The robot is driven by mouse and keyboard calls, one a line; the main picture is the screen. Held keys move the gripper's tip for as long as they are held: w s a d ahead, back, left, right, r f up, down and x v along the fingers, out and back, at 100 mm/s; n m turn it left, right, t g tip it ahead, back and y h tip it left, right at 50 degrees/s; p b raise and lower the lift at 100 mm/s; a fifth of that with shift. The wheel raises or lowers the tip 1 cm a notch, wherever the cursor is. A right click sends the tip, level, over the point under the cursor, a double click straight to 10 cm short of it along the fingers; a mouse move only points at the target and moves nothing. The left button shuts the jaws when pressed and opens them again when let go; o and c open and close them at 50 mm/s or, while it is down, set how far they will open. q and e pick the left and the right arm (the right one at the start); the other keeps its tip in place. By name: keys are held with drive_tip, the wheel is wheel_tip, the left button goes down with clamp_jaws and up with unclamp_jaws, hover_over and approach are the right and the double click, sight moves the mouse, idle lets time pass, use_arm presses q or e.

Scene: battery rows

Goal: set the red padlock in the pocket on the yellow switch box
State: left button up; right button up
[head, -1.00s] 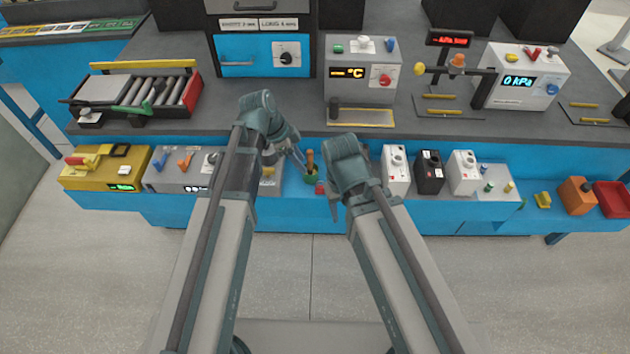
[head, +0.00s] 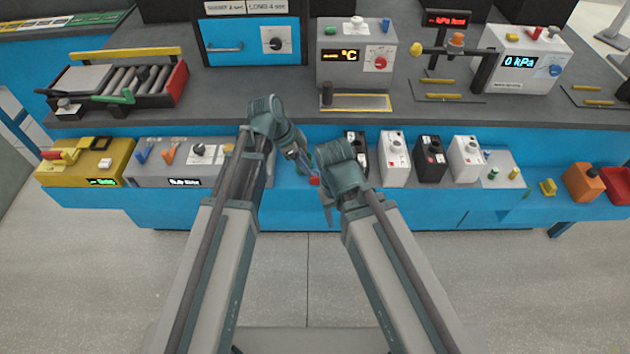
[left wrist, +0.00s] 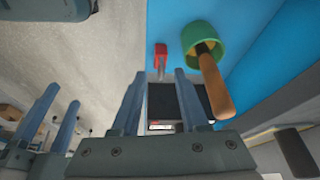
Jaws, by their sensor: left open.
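The red padlock (head: 314,181) lies on the blue ledge between my two arms. In the left wrist view the red padlock (left wrist: 161,49) shows with its grey shackle, just beyond the fingertips and roughly between them. My left gripper (left wrist: 158,72) is open and empty; in the head view it (head: 300,152) is close to the padlock, partly hidden by my arm. My right gripper (left wrist: 61,103) shows at the left of the wrist view, its fingers apart. The yellow switch box (head: 120,158) stands far left, with a red lever, a black square frame and a green display. I cannot tell which part is its pocket.
A green cup (left wrist: 190,38) with a wooden-handled tool (left wrist: 215,85) stands right beside the padlock. A black box (left wrist: 180,100) shows between my left fingers. A grey switch box (head: 165,180) stands left of my left arm; white and black boxes (head: 393,160) stand to the right.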

sight(315, 176)
use_arm(q)
drive_tip(key=shift+b+x, duration=2.35)
drive_tip(key=shift+x, duration=0.3)
drive_tip(key=shift+r, duration=0.1)
clamp_jaws()
